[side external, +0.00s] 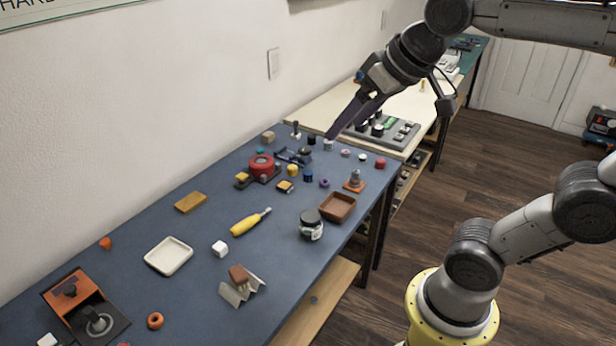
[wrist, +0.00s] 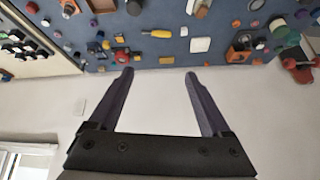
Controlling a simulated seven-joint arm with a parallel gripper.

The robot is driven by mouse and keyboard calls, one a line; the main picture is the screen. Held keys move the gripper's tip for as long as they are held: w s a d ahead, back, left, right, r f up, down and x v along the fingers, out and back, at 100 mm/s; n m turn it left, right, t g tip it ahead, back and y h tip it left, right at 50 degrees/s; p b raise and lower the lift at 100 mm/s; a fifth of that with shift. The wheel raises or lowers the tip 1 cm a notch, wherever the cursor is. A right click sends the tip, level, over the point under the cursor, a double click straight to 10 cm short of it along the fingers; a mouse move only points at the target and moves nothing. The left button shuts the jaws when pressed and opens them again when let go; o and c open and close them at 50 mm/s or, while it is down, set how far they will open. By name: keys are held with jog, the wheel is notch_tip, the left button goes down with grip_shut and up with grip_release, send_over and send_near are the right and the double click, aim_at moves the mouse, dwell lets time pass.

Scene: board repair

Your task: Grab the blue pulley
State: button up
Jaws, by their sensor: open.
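A small blue round part (side external: 308,176), which looks like the blue pulley, sits on the blue-grey bench top among other small parts. A purple ring (side external: 324,183) lies just to its right. My gripper (side external: 338,131) is in the air above the back part of the bench, apart from the blue part. In the wrist view my gripper (wrist: 158,75) has its two dark fingers spread, with nothing between them. The wrist view faces mostly the wall, with the bench along its top; I cannot tell the blue part for certain there.
A red round device (side external: 262,164) stands left of the blue part. A brown tray (side external: 338,207), a dark-lidded jar (side external: 311,226) and a yellow-handled tool (side external: 246,224) are nearer. A grey panel with knobs (side external: 403,134) is on the pale table behind. The wall borders the left side.

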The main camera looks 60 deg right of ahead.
jog(key=w+d+m+g, duration=0.1)
jog(key=w+d, duration=0.2)
jog(key=w, duration=0.4)
jog(key=w+d+m+h, duration=0.1)
jog(key=w+d, duration=0.3)
jog(key=w, duration=0.2)
jog(key=w+d+m+g, duration=0.1)
jog(key=w+d+m, duration=0.15)
jog(key=w, duration=0.45)
jog(key=m+g, duration=0.3)
jog(key=g, duration=0.1)
send_over(308, 172)
jog(key=a, duration=0.1)
jog(key=shift+n, duration=0.25)
jog(key=f, duration=3.3)
jog(key=shift+s+f, duration=0.25)
jog(key=shift+s, duration=0.05)
jog(key=shift+w+d+f, duration=0.1)
jog(key=shift+d+f, duration=0.05)
jog(key=shift+f, duration=0.85)
jog(key=shift+w+d+f, duration=0.1)
jog(key=shift+f, duration=0.95)
jog(key=shift+w+d+f, duration=0.1)
jog(key=shift+d+f, duration=0.05)
jog(key=shift+f, duration=0.85)
grip_shut()
